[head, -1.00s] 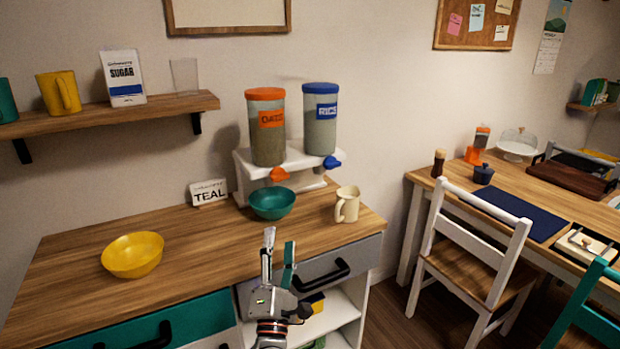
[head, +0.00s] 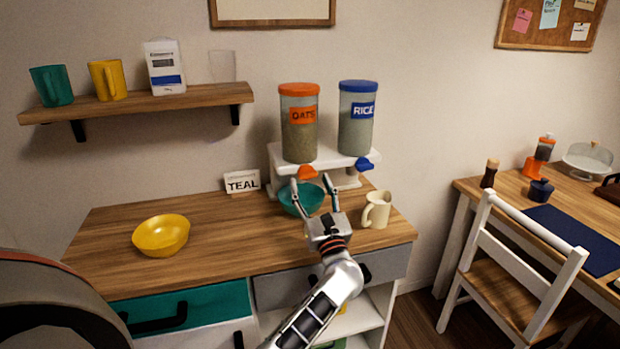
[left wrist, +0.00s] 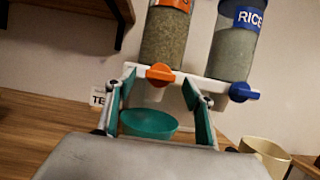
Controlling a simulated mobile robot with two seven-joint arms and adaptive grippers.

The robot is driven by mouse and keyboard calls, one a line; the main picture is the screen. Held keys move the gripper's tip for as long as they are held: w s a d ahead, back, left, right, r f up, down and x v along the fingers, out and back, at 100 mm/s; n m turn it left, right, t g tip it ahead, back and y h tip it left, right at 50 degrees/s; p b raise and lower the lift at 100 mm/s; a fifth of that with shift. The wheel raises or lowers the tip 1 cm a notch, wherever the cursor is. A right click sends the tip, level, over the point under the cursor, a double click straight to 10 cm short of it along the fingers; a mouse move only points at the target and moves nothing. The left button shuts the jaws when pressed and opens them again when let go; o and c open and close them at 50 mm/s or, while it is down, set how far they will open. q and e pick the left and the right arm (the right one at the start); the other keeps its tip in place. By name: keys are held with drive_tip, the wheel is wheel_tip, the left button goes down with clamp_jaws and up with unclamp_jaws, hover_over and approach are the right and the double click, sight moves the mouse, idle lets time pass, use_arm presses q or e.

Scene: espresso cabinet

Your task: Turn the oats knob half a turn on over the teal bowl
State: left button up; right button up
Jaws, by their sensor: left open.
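The orange oats knob (head: 308,172) is at the front of the white dispenser stand (head: 283,163), under the clear oats canister (head: 299,130) with its orange lid. The knob also shows in the left wrist view (left wrist: 160,75), seen between the fingers. The teal bowl (head: 290,204) stands on the counter below the knob, partly hidden by my fingers. My left gripper (head: 314,184) is open and empty, in front of the bowl and a little below the knob in the picture. In the left wrist view its two fingers (left wrist: 158,98) stand wide apart. My right gripper is not in view.
The rice canister (head: 356,125) and its blue knob (head: 368,163) are right of the oats. A cream mug (head: 377,209) stands on the counter right of the bowl. A yellow bowl (head: 161,235) and a TEAL card (head: 242,182) are to the left. The counter between is clear.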

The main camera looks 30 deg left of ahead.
sight(306, 173)
use_arm(q)
drive_tip(key=shift+x, duration=1.25)
drive_tip(key=c, duration=1.1)
